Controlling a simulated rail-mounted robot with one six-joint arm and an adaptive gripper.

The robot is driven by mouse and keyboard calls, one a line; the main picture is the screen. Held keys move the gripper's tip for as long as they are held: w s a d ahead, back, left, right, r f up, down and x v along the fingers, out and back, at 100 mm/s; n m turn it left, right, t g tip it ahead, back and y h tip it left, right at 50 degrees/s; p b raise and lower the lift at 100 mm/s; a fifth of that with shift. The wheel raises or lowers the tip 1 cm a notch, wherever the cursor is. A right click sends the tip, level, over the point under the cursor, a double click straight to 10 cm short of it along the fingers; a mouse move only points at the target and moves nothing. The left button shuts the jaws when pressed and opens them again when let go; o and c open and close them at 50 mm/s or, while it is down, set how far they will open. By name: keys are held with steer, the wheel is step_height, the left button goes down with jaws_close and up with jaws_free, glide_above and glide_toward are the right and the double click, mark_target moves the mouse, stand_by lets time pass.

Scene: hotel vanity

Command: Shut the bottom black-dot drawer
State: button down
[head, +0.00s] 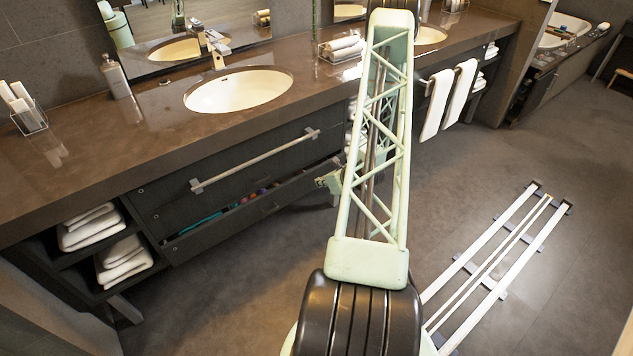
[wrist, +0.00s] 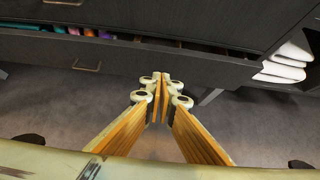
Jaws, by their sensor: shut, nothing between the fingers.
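The bottom drawer (head: 225,222) under the near sink stands partly open in the head view. Coloured items show in the gap along its top edge. Its dark front (wrist: 130,58) also crosses the wrist view, with a small metal handle (wrist: 87,67) at the left. I cannot make out a black dot clearly. My gripper (head: 326,182) is by the right end of this drawer in the head view, partly hidden by my arm. In the wrist view my gripper (wrist: 163,80) is shut and empty, its fingertips close to the drawer front; contact cannot be told.
The upper drawer (head: 225,160) looks closed, with a long towel bar (head: 255,160) across it. Folded towels sit on open shelves at the left (head: 122,258) and to the right of the drawers (wrist: 285,65). Floor in front is clear; white rails (head: 490,265) lie at right.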

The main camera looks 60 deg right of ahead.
steer(key=shift+v, duration=0.85)
